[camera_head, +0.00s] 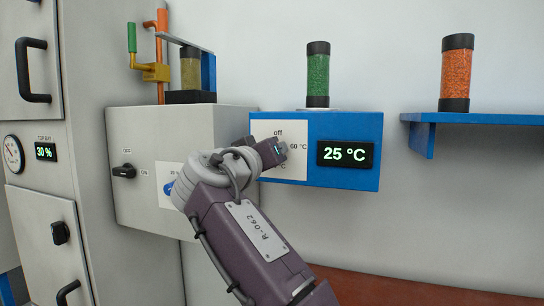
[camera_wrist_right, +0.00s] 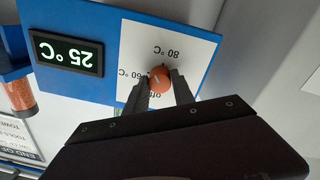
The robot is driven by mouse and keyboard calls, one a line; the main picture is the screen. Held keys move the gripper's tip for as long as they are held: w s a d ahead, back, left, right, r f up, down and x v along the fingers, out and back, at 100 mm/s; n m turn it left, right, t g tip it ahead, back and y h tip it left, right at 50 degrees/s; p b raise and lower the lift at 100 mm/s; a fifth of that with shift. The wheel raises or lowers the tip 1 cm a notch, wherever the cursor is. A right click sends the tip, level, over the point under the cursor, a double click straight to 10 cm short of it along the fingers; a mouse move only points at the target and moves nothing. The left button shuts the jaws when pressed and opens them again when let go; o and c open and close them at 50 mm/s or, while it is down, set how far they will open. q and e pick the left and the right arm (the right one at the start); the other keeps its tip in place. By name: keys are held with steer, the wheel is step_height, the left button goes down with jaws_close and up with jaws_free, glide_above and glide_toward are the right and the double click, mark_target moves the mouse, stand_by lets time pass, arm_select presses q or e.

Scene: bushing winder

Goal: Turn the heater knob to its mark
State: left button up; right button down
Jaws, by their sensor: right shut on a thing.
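The heater is a blue box (camera_head: 345,178) on the wall with a white dial plate (camera_head: 290,170) and a display (camera_head: 345,154) reading 25 °C. In the right wrist view its orange knob (camera_wrist_right: 159,77) sits on the plate, which shows upside down with labels off, 60 °C and 80 °C. My right gripper (camera_wrist_right: 163,83) is shut on the knob, one finger on each side. A small pale line shows on the knob, but its exact direction is unclear. In the head view my right gripper (camera_head: 276,150) hides the knob. My left gripper is not in view.
A green-filled cylinder (camera_head: 318,75) stands on the heater. An orange-filled cylinder (camera_head: 456,75) stands on a blue shelf (camera_head: 470,118) at right. A grey box (camera_head: 140,185) with a black OFF/ON switch (camera_head: 124,171) is left of the heater, beside a grey cabinet (camera_head: 95,90).

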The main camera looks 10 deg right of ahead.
steer(key=shift+f+m, duration=0.15)
steer(key=shift+m, duration=3.55)
steer(key=c, duration=1.1)
jaws_free()
steer(key=shift+o, duration=0.2)
steer(key=shift+a, duration=0.1)
